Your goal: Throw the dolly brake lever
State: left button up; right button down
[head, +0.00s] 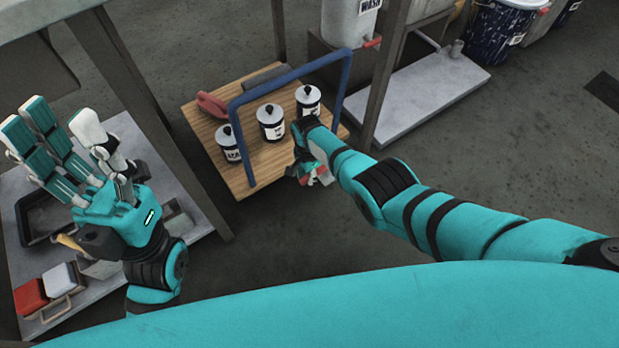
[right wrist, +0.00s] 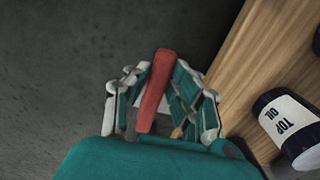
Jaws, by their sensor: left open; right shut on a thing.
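The dolly (head: 203,119) is a wooden platform low on the floor with a blue hoop handle (head: 240,130), seen in the head view. My right gripper (head: 314,174) is at the dolly's near right edge. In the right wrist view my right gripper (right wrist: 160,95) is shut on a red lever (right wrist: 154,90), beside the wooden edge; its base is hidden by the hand. My left gripper (head: 62,140) is open and empty, with its fingers spread, above the left bench shelf.
Several labelled cans stand on the dolly; one reads TOP OIL (right wrist: 288,124). A red object (head: 211,104) lies at its back left. A steel-legged table frame stands left, with a tray (head: 35,222) on its lower shelf. Another shelf (head: 425,95) is right of the dolly.

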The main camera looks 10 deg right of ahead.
jog(key=shift+w+r, duration=0.1)
jog(key=shift+w, duration=0.1)
dwell(0.3)
jog(key=c, duration=1.2)
grip_release()
jog(key=shift+o, duration=0.2)
notch_tip(320, 180, up, 12)
